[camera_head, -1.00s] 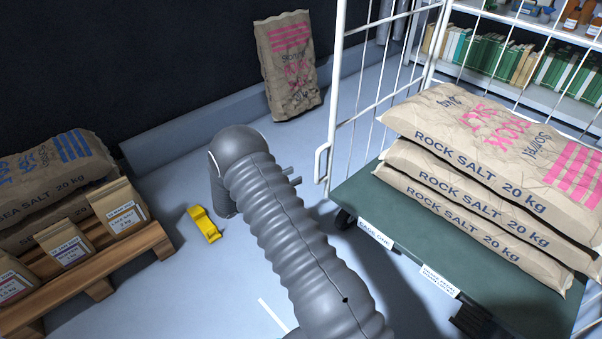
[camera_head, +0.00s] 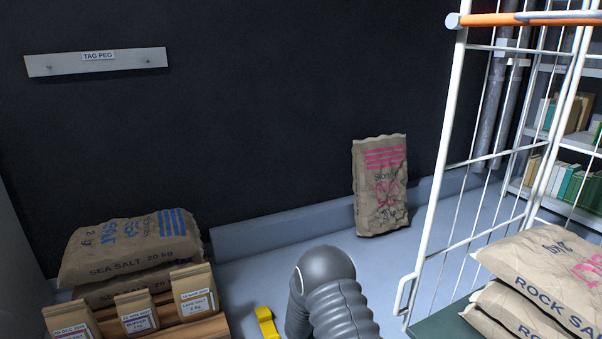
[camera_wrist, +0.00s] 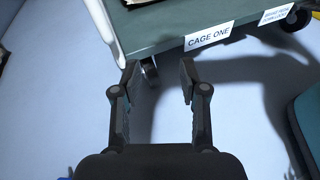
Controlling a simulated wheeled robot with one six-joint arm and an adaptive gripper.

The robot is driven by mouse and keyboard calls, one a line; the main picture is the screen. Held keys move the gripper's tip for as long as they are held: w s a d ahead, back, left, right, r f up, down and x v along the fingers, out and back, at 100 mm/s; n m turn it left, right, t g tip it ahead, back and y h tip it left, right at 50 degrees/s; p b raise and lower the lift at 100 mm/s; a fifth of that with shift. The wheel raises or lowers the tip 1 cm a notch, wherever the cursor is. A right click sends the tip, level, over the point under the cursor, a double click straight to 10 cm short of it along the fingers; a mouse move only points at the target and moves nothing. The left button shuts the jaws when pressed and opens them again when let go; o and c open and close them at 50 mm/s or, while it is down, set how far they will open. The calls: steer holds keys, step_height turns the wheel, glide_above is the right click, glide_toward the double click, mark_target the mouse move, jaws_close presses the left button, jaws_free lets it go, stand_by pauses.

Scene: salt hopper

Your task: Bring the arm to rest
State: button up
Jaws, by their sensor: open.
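My gripper (camera_wrist: 160,85) shows in the wrist view with its two fingers apart and nothing between them. It hangs above the pale floor, in front of the green base of the cage trolley (camera_wrist: 160,38), which bears a "CAGE ONE" label (camera_wrist: 208,36). In the head view my grey ribbed arm (camera_head: 330,295) is at the bottom middle, between the yellow object on the floor and the cage trolley. The gripper itself is hidden in that view.
The cage trolley (camera_head: 440,322) holds stacked rock salt sacks (camera_head: 545,270) at right. A lone sack (camera_head: 380,185) leans on the back wall. Sea salt sacks (camera_head: 130,245) and small bags (camera_head: 194,290) sit at left. A yellow object (camera_head: 266,322) lies on the floor. A tag peg board (camera_head: 97,62) hangs above.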

steer(key=s+a+r+m+t+y, duration=0.2)
steer(key=s+r+m+y, duration=0.5)
steer(key=s+r, duration=0.8)
steer(key=s+a+r+m+t+y, duration=0.2)
steer(key=s+r+m+y, duration=0.6)
steer(key=s+r, duration=0.8)
step_height(320, 180, up, 5)
steer(key=a+m, duration=0.1)
steer(key=m, duration=0.2)
steer(key=shift+s+a+t+p, duration=0.25)
steer(key=shift+a+t+p, duration=0.05)
steer(key=shift+a+t, duration=0.1)
steer(key=shift+f, duration=0.1)
